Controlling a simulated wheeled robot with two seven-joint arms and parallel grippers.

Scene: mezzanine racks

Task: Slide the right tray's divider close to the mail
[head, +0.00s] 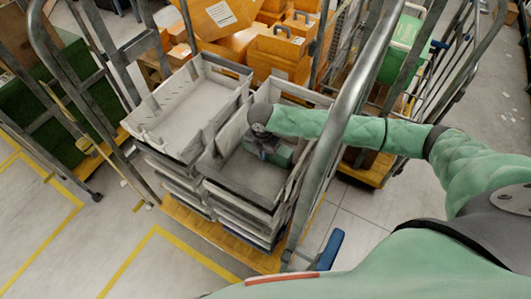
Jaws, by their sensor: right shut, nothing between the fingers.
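The right tray (236,194) is a grey, open-topped tray on top of a stack on the wheeled cart. My right gripper (268,158) reaches down into it, near the tray's far half, shut with nothing held. My own wrist and forearm cover the far right part of the tray. The near part of its floor looks bare. I cannot make out the divider or the mail clearly; they may be behind my gripper and wrist. My left gripper is not in view.
A second light grey tray (172,146), empty, tops the stack to the left. A metal cart post (345,105) slants up close to my right forearm. Orange cases (278,52) stand behind the trays. Open floor with yellow lines (130,262) lies front left.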

